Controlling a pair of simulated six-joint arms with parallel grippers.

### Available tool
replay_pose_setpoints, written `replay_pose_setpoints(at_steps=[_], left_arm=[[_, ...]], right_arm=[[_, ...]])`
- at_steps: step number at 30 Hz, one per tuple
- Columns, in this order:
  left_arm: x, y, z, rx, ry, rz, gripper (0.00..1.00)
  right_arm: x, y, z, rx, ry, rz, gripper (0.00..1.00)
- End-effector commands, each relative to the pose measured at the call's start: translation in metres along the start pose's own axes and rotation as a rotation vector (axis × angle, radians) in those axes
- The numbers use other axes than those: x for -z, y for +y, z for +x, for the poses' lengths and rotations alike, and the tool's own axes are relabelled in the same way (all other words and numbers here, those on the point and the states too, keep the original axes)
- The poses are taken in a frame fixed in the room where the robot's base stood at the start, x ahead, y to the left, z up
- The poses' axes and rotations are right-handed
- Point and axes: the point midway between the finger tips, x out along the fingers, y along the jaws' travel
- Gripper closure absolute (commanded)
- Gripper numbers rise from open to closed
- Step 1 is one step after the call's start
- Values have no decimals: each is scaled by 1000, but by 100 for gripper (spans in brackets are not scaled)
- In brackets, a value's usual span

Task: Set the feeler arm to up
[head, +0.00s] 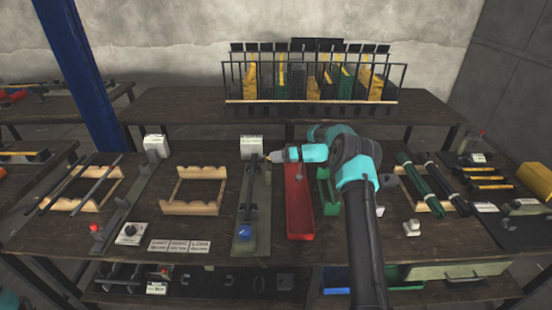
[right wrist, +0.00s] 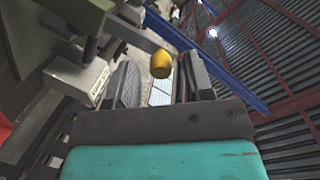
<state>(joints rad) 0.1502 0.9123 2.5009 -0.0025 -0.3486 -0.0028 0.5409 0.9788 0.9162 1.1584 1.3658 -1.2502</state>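The feeler arm's yellow tip (right wrist: 160,63) shows in the right wrist view at the end of a dark rod, between my right gripper's two fingers. The same tip appears small in the head view (head: 267,157), beside the grey-green press plate (head: 262,205) with a blue knob (head: 245,232). My right gripper (head: 274,156) reaches in from the right, close to the tip. Its fingers (right wrist: 160,82) stand apart with a gap around the tip; firm contact is not visible. The arm's pivot is hard to make out.
A white box (head: 251,146) stands at the plate's far end. A red tray (head: 298,205) lies just right of the plate, below my gripper. A wooden cradle (head: 194,208) is to the left. A rack (head: 308,104) stands on the back table.

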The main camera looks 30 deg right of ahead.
Motion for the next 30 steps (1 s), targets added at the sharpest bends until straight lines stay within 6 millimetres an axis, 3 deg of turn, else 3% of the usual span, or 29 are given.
replay_pose_setpoints(at_steps=[8,14,30], left_arm=[[0,0,0,0,0,0,25],[0,0,0,0,0,0,25],[0,0,0,0,0,0,25]], right_arm=[[1,0,-1,-1,1,-1,52],[1,0,-15,-2,2,-1,52],[0,0,-114,-3,2,0,52]])
